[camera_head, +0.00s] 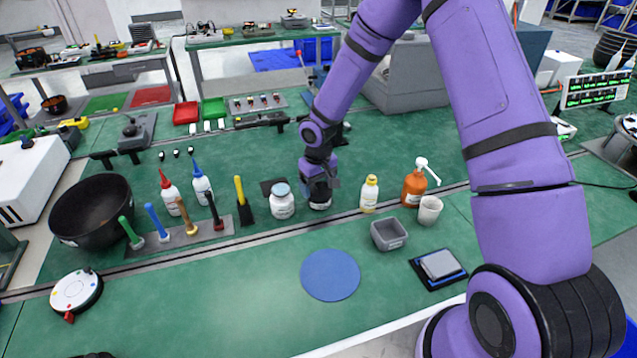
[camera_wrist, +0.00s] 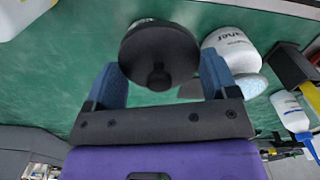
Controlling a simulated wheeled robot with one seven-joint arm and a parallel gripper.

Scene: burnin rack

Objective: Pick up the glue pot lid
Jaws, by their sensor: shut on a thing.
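The glue pot lid (camera_wrist: 158,50) is a round black disc with a small knob, seen close up in the wrist view. My gripper (camera_wrist: 162,78) has one blue-grey finger on each side of it and is shut on it. In the head view my gripper (camera_head: 319,180) points down over the small white glue pot (camera_head: 320,204), in the row of containers. I cannot tell whether the lid still touches the pot. The pot is mostly hidden beneath the gripper and lid.
A white jar with a blue-grey lid (camera_head: 283,206) stands close on the left; it also shows in the wrist view (camera_wrist: 229,45). A yellow-capped bottle (camera_head: 369,194) and an orange pump bottle (camera_head: 413,188) stand to the right. The bench front around the blue disc (camera_head: 330,275) is mostly clear.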

